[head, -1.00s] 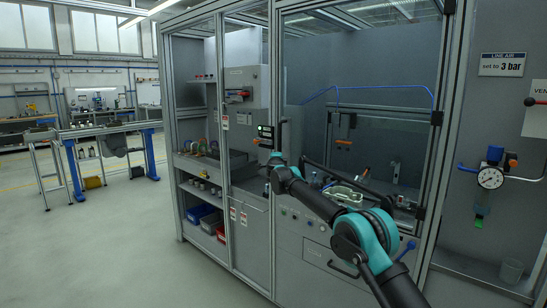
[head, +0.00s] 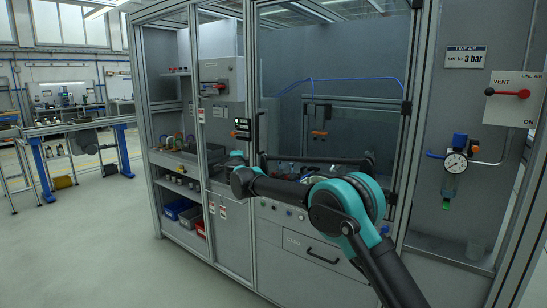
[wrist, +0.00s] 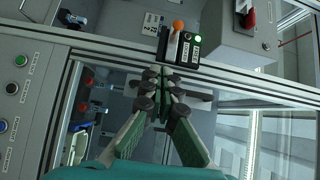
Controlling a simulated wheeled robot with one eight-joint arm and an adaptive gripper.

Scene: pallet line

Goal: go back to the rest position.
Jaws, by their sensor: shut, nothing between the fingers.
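My gripper (wrist: 164,80) shows in the wrist view with its two green fingers drawn together at the tips, shut and empty. Behind the fingertips in that view is a small black box with a green light (wrist: 186,48). In the head view my black and teal arm reaches from the lower right, bends at a teal joint and points left in front of the machine cabinet (head: 305,268). The gripper's fingers cannot be made out in the head view.
A metal frame with glass panels surrounds the cabinet. The small display box (head: 243,128) hangs on a frame post near my arm's end. At right are a pressure gauge (head: 455,163) and a vent panel with a red lever (head: 515,94). Open floor lies at left.

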